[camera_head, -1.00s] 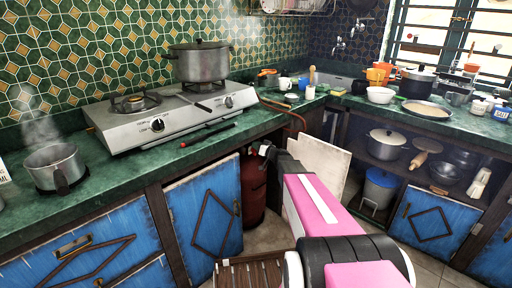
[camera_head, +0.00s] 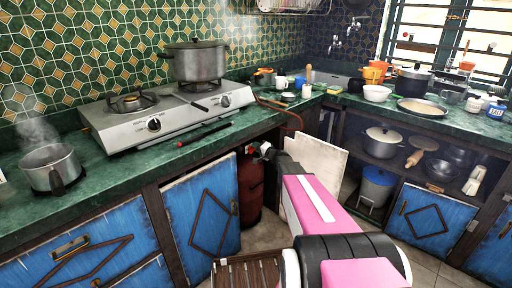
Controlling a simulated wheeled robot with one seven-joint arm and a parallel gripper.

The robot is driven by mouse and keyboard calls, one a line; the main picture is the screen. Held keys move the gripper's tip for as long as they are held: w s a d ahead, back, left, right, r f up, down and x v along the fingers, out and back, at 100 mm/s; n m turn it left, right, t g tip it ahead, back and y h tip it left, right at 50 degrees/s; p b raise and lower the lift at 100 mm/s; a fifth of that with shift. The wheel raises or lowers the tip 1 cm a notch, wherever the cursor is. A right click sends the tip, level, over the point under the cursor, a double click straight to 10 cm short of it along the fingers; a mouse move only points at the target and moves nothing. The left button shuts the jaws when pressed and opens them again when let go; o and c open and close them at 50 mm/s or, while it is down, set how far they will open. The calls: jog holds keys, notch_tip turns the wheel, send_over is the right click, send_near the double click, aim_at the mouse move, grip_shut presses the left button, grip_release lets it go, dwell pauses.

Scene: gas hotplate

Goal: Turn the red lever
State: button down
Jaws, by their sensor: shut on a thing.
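The red gas cylinder (camera_head: 250,192) stands under the counter, in the gap right of the blue cabinet door. A small red piece, which I take to be the red lever (camera_head: 251,149), shows at its top. My gripper (camera_head: 262,151) is at the cylinder's top, shut on the lever. The fingers are small and dark here, and my pink and white arm reaches in from the lower right. The lever's exact angle is too small to tell.
The gas stove (camera_head: 165,116) stands on the green counter above, with a lidded pot (camera_head: 196,62) on it. An open blue cabinet door (camera_head: 203,212) is left of the cylinder. A pale board (camera_head: 314,165) leans close on the right. An orange hose (camera_head: 287,112) hangs over the counter edge.

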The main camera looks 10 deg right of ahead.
jog(key=shift+f+m, duration=0.25)
jog(key=shift+m, duration=0.5)
jog(key=shift+f+m, duration=0.2)
jog(key=shift+m, duration=0.55)
jog(key=c, duration=1.2)
grip_release()
jog(key=shift+o, duration=0.2)
jog(key=v, duration=1)
jog(key=shift+s+d, duration=0.25)
